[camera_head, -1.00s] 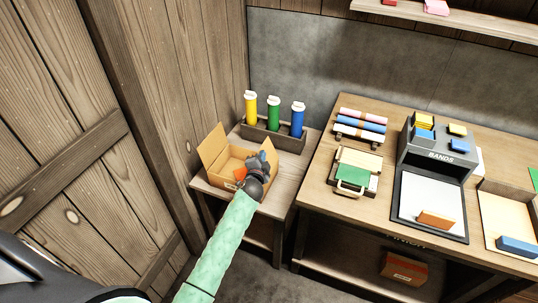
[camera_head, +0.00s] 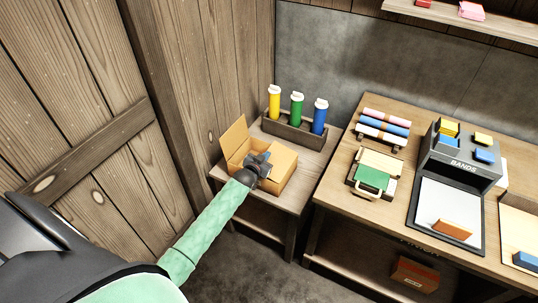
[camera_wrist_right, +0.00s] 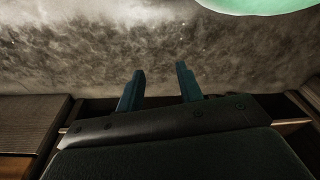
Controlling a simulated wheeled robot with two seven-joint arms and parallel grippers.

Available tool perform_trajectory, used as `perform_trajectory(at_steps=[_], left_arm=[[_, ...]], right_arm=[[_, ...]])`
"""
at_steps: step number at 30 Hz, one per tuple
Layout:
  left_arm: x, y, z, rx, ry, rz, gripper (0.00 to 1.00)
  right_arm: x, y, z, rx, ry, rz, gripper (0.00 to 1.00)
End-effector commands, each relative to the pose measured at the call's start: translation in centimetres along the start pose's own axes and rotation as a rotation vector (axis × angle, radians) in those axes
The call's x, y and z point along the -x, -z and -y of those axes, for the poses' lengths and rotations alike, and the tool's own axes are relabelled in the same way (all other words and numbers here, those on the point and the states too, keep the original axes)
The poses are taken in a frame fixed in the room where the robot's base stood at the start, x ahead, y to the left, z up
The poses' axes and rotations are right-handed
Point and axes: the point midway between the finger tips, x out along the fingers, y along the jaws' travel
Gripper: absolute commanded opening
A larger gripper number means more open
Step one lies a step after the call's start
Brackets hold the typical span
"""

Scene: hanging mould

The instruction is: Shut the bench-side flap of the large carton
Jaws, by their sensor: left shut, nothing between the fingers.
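The large carton (camera_head: 276,182) stands on the small side table. Its left flap (camera_head: 235,139) stands upright. A cardboard panel (camera_head: 284,158) lies roughly flat across the carton's bench-side part; it looks like the bench-side flap folded down. My left gripper (camera_head: 262,162) is shut and empty, over the carton's front middle, beside that panel's left edge. It hides part of the opening, and I cannot tell whether it touches the panel. My right gripper (camera_wrist_right: 158,88) shows in the right wrist view, its fingers apart with nothing between them.
A rack (camera_head: 293,132) with yellow, green and blue tubes stands behind the carton. The workbench (camera_head: 337,188) is to the right, with a green-topped case (camera_head: 372,180) and a bands box (camera_head: 459,160). A wooden wall (camera_head: 183,90) rises at the left.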

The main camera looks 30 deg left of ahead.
Motion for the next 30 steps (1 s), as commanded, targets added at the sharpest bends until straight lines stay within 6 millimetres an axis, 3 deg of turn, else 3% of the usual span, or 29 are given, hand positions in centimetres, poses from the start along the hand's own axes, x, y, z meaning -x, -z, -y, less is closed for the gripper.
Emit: perform_trajectory(at_steps=[12,18,30], left_arm=[[-0.5,-2.0,0.3,0.071,-0.018,-0.001,0.00],[-0.6,-2.2,0.3,0.070,-0.018,-0.001,0.00],[-0.6,-2.2,0.3,0.070,-0.018,-0.001,0.00]], right_arm=[[1.9,1.3,0.5,-0.005,0.007,0.006,0.36],[2.3,0.5,0.8,-0.006,0.010,0.020,0.36],[2.3,1.4,0.9,-0.008,0.011,0.008,0.36]])
